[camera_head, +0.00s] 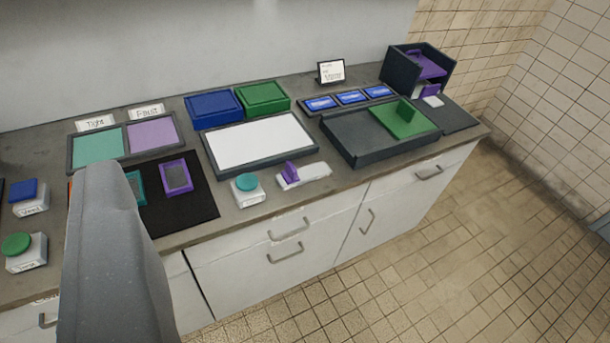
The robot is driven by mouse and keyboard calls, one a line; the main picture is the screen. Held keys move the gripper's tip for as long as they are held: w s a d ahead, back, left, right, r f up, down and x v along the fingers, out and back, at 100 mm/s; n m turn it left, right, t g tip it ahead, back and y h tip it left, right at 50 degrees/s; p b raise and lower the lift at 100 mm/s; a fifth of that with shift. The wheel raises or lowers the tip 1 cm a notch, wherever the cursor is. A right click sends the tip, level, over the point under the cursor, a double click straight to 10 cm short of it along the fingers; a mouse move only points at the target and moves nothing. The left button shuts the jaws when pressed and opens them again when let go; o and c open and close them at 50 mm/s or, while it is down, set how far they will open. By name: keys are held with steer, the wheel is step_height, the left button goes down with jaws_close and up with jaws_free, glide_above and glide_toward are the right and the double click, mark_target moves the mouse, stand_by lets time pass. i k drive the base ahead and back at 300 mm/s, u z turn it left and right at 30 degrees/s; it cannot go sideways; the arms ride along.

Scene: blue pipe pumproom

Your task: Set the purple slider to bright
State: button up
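The purple slider (290,172) is a small upright purple knob on a white base strip (314,174). It sits near the front edge of the counter, at the middle of the view. The knob is at the left end of the strip, and the strip runs to the right of it. Any marking for bright is too small to read. A grey part of my arm rises in the left foreground, well left of the slider and apart from it. No gripper fingers show.
A white button box with a teal top (247,188) stands just left of the slider. Drawers with handles (288,228) are below. Tiled floor (430,270) is open at right.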

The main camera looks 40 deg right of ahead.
mark_target(291, 177)
steer(key=k, duration=0.6)
steer(key=z, duration=0.25)
steer(key=i, duration=1.25)
steer(key=z, duration=0.4)
